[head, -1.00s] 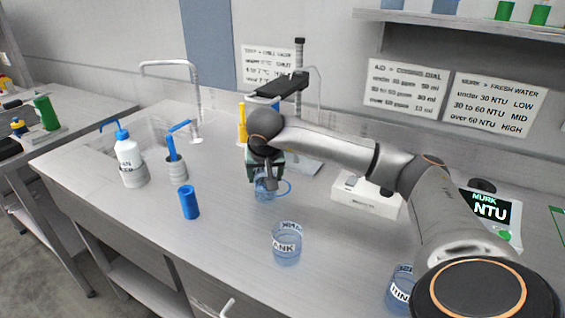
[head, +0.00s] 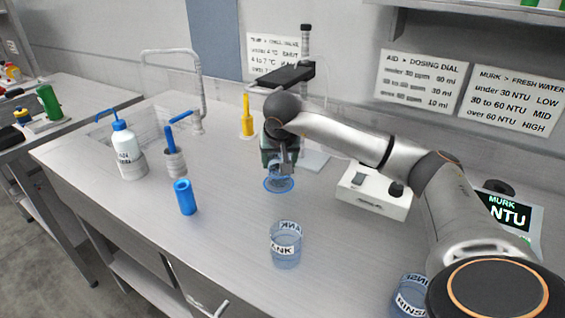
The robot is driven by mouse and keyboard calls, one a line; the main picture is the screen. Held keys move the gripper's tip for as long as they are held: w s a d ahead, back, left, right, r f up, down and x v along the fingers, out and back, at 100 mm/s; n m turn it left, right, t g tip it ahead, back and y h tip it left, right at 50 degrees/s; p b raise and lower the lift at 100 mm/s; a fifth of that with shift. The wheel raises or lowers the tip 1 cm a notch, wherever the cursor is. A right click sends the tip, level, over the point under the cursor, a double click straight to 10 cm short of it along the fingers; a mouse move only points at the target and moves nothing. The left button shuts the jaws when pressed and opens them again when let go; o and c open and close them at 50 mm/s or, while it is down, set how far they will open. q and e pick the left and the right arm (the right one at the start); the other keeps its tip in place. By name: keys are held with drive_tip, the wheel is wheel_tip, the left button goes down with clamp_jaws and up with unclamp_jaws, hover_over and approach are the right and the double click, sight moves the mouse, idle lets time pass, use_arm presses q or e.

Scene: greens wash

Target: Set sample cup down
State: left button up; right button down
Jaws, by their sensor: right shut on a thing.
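The sample cup (head: 278,185) is clear blue plastic and shows as a round blue outline just below my right gripper (head: 281,165). My right gripper points down and is shut on it; the fingers hide part of the cup. The cup appears tipped, its round outline turned toward the camera. I cannot tell whether it touches the counter (head: 235,245). My left gripper is not in view.
A clear labelled cup (head: 286,246) stands in front, and a RINSE cup (head: 411,296) is at lower right. A blue cylinder (head: 185,197), wash bottle (head: 128,150) and sink (head: 150,125) are left. A white device (head: 372,196) is right. The front-left counter is clear.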

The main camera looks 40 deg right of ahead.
drive_tip(key=shift+a+r, duration=0.2)
drive_tip(key=shift+d+f, duration=0.1)
drive_tip(key=shift+f, duration=0.1)
unclamp_jaws()
drive_tip(key=shift+r, duration=0.1)
drive_tip(key=v, duration=0.7)
drive_tip(key=shift+s+r, duration=0.15)
drive_tip(key=shift+r, duration=0.05)
